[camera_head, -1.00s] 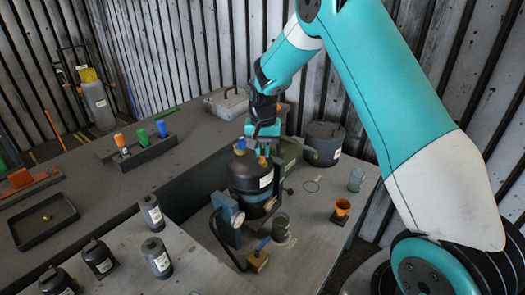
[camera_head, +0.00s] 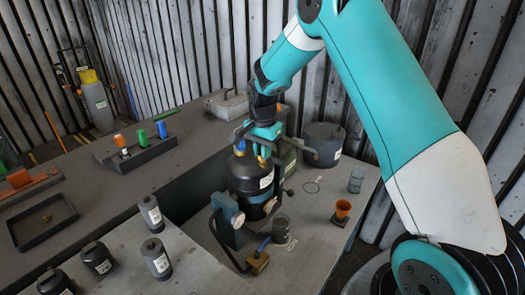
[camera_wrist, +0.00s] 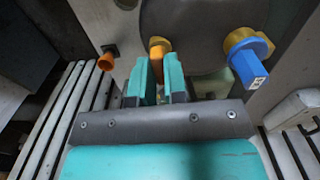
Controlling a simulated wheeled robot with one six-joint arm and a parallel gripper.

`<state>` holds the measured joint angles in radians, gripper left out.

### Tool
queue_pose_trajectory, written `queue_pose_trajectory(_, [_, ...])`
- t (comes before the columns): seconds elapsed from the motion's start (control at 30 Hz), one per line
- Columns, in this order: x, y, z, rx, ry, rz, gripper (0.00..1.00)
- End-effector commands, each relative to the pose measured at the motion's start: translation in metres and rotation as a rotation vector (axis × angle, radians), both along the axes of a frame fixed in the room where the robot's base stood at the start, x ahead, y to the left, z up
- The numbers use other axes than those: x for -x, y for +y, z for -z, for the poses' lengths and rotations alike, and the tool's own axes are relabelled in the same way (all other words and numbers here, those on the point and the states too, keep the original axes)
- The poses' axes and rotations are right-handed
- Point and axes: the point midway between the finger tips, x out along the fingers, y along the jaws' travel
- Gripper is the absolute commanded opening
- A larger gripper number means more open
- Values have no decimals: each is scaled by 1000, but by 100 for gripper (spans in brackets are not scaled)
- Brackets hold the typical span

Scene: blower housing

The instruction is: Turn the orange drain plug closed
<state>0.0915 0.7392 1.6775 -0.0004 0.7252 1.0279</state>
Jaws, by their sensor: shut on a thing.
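The black blower housing (camera_head: 250,178) stands upright on the bench, with a white label on its side. The orange drain plug (camera_wrist: 157,45), in a yellow collar, shows at the top middle of the wrist view. My gripper (camera_wrist: 160,66) has its two teal fingers on either side of the plug, shut on it; the fingers hide part of it. In the head view my gripper (camera_head: 262,145) points down at the top of the housing. A blue plug (camera_wrist: 245,62) in a brass collar sits to the right, apart from the fingers.
A dark lidded pot (camera_head: 324,145) is behind. A blue-handled brass valve (camera_head: 257,260) lies in front. Dark canisters (camera_head: 158,258) stand at front left.

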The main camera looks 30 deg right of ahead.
Motion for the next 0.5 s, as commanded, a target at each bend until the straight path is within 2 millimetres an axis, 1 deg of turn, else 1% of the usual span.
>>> queue_pose_trajectory(0.3, [-1,-1,-1,1,-4,3,0])
queue_pose_trajectory(0.33, [-1,-1,-1,1,-4,3,15])
queue_pose_trajectory(0.43, [-1,-1,-1,2,-3,3,38])
queue_pose_trajectory(0.5, [-1,-1,-1,1,-3,2,38])
